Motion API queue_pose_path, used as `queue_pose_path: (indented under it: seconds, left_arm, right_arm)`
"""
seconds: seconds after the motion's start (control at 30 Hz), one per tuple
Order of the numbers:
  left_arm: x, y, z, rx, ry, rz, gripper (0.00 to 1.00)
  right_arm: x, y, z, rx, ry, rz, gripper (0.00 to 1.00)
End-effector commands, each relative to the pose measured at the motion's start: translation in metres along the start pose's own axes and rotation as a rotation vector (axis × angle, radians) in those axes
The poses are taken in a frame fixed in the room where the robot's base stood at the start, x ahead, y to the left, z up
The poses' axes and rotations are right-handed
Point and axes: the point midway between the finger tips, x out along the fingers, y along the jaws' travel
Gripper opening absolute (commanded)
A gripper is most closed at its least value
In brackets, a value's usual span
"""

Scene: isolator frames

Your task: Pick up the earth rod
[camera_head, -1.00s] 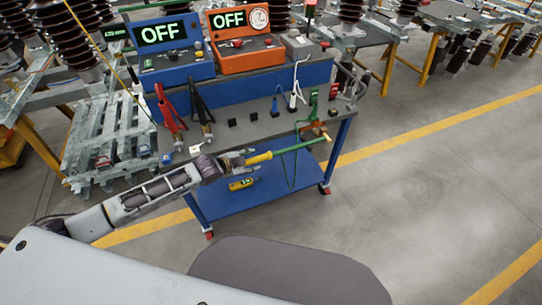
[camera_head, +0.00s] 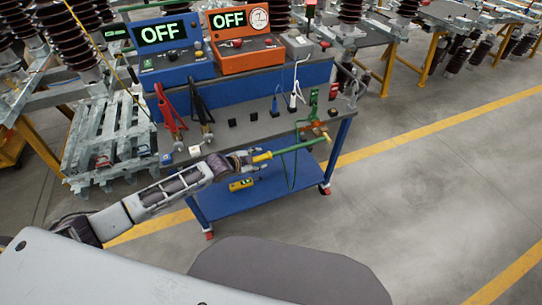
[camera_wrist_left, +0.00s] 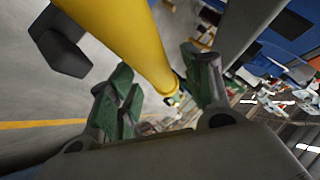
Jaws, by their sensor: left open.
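The earth rod (camera_head: 290,150) has a yellow handle and a green shaft. It lies roughly level at the front edge of the blue trolley's grey top, its far end by a brass-coloured clamp (camera_head: 312,131). My left gripper (camera_head: 252,158) is at the handle end and covers part of the yellow handle. In the left wrist view, the yellow handle (camera_wrist_left: 130,40) runs between the two green-padded fingers of my open left gripper (camera_wrist_left: 162,85). A gap shows beside the handle, and I cannot tell whether a finger touches it. My right gripper is not in view.
The blue trolley (camera_head: 250,199) carries a blue "OFF" unit (camera_head: 173,66) and an orange one (camera_head: 243,61). Red clamps (camera_head: 170,112) and black clamps (camera_head: 202,110) hang near its front left. A green cable hangs below the rod. Floor to the right is clear.

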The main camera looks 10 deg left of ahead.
Motion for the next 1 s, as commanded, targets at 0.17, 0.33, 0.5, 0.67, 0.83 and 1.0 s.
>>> queue_pose_path:
  seconds: [0.17, 0.33, 0.5, 0.67, 0.83, 1.0]
  left_arm:
    - [0.0067, 0.0007, -0.0005, 0.001, 0.0, 0.001, 0.49]
    - [0.0069, 0.0007, -0.0003, 0.002, 0.0, 0.001, 0.49]
    - [0.0068, 0.0006, -0.0003, 0.001, 0.0, 0.001, 0.49]
    - [0.0067, 0.0006, -0.0002, 0.001, 0.0, 0.001, 0.44]
    - [0.0067, 0.0006, -0.0002, 0.001, 0.0, 0.001, 0.22]
    - [0.0067, 0.0008, -0.0002, 0.001, 0.0, 0.001, 0.01]
  right_arm:
    - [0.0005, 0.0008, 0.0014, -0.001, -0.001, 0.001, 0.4]
    - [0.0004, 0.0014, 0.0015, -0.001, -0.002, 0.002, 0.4]
    - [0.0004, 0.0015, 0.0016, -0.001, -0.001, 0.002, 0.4]
    - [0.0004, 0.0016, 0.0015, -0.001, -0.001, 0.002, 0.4]
    - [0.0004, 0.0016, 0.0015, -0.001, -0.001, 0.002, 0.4]
    - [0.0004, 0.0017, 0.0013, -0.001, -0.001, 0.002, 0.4]
